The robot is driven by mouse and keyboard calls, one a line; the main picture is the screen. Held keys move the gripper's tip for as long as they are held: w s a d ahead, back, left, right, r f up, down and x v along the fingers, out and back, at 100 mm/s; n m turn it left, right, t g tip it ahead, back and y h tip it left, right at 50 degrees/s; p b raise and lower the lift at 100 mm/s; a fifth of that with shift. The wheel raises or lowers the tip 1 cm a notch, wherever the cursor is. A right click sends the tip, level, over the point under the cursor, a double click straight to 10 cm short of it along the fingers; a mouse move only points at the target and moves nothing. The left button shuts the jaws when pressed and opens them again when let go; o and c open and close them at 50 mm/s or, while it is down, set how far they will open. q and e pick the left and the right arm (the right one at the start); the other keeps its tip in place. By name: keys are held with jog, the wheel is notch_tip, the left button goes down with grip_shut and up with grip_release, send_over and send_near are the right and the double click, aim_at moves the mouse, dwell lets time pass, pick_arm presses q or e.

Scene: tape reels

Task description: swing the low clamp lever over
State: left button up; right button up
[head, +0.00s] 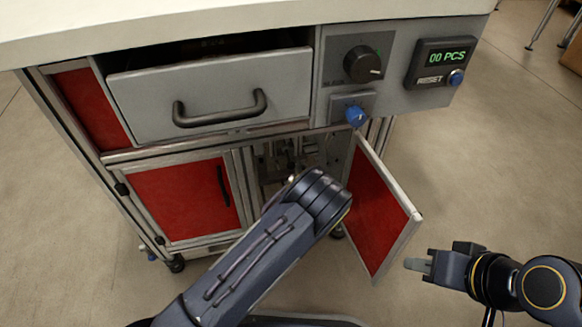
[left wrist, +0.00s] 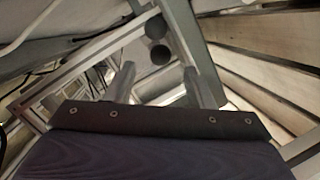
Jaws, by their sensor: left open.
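I cannot make out the low clamp lever for certain. Metal fittings (head: 277,158) show in the dark open bay of the cabinet in the head view, partly behind my left arm. My left gripper is hidden in the head view, where its arm reaches toward the bay. In the left wrist view my left gripper (left wrist: 157,88) is open, its two fingers apart with nothing clearly between them. Two dark round ends (left wrist: 157,42) lie just beyond the fingers; I cannot tell what they belong to. My right gripper (head: 420,265) is outside, right of the open door; its jaw gap is unclear.
The red door (head: 378,212) stands open to the right of the bay. A closed red door (head: 190,200) is on the left. Above are a slightly open drawer (head: 212,95), a dark dial (head: 363,64), a blue knob (head: 356,116) and a counter (head: 445,63).

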aim_at(291, 169)
pick_arm(q)
jog(key=b+x, duration=0.1)
jog(key=x, duration=0.3)
jog(key=shift+f, duration=0.2)
jog(key=shift+w+a+b, duration=0.2)
jog(key=shift+w+b, duration=0.15)
jog(key=shift+w, duration=0.3)
jog(key=shift+f, duration=0.1)
grip_shut()
